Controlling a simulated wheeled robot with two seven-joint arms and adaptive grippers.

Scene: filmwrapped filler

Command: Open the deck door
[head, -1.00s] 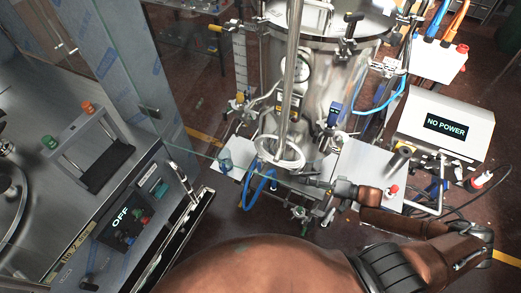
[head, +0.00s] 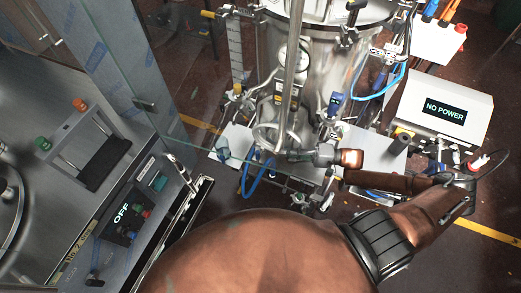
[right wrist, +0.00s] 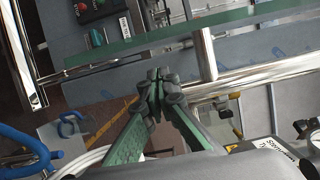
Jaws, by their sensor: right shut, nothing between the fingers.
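The deck door is a clear glass panel (head: 205,151) with a green edge, in front of the steel tank; its green edge (right wrist: 150,38) crosses the top of the right wrist view. A long chrome bar handle (head: 292,62) runs down the glass; in the right wrist view the bar (right wrist: 255,79) joins the glass by a short post. My right gripper (head: 289,155) is shut and empty, near the lower end of the bar. In the right wrist view its fingertips (right wrist: 155,74) are beside the bar's end; contact cannot be told. My left gripper is out of view.
The steel tank (head: 335,75) with hoses and valves stands behind the glass. A "NO POWER" box (head: 440,110) is at the right. At the left is a steel bench (head: 50,90) with an "OFF" control panel (head: 125,215). Blue tubing (head: 247,178) hangs near my right gripper.

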